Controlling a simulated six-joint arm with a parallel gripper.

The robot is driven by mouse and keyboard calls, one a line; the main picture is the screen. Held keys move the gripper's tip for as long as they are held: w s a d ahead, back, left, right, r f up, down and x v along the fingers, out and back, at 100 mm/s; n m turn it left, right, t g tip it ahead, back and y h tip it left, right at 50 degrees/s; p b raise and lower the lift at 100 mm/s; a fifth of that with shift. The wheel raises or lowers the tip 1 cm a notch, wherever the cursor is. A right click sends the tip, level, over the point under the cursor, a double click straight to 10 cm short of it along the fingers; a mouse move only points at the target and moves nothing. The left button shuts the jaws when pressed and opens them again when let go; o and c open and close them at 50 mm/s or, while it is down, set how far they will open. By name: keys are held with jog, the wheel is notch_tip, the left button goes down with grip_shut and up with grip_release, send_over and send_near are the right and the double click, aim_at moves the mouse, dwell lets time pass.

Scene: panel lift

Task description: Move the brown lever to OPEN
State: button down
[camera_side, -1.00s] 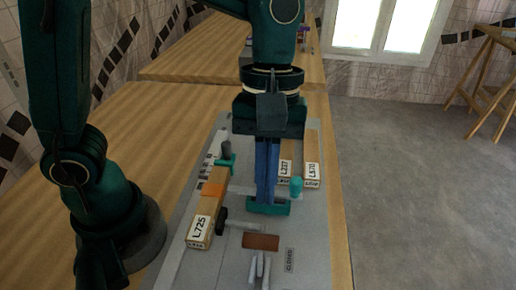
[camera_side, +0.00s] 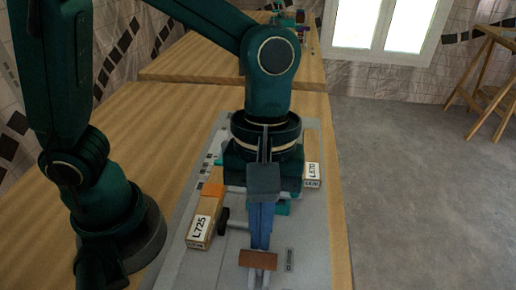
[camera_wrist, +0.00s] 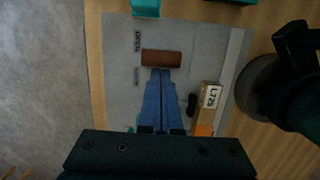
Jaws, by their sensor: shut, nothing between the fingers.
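The brown lever (camera_side: 258,259) is a short brown block on the grey panel, low in the side view. It also shows in the wrist view (camera_wrist: 161,58), lying crosswise. The OPEN label (camera_wrist: 137,42) is at the lever's upper left in the wrist view. A smaller label (camera_wrist: 136,76), too small to read there, is lower down. My gripper (camera_side: 260,246) has its blue fingers together and empty. Its tips (camera_wrist: 161,71) are right at the lever's near edge in the wrist view and appear to touch it. The lever's mount is mostly hidden.
A box marked L.725 (camera_side: 203,228) stands left of the fingers, with a dark-knobbed handle (camera_side: 224,221) beside it. Another labelled box (camera_side: 312,175) is at the right. A teal part (camera_wrist: 146,8) is at the wrist view's top edge.

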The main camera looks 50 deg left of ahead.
jog(key=shift+s+d, duration=0.95)
jog(key=shift+f, duration=0.1)
jog(key=w+a+r+n+t, duration=0.1)
jog(key=a+r, duration=0.2)
jog(key=r, duration=0.4)
jog(key=w+a+r, duration=0.2)
jog(key=a+r, duration=0.1)
jog(key=r, duration=0.3)
jog(key=s+a+f+m+t+y, duration=0.1)
jog(key=a+f+m+t, duration=0.5)
jog(key=a+m, duration=0.4)
jog(key=shift+s+a+f+y, duration=0.15)
jog(key=shift+a+f+y, duration=0.15)
jog(key=shift+a+f, duration=0.3)
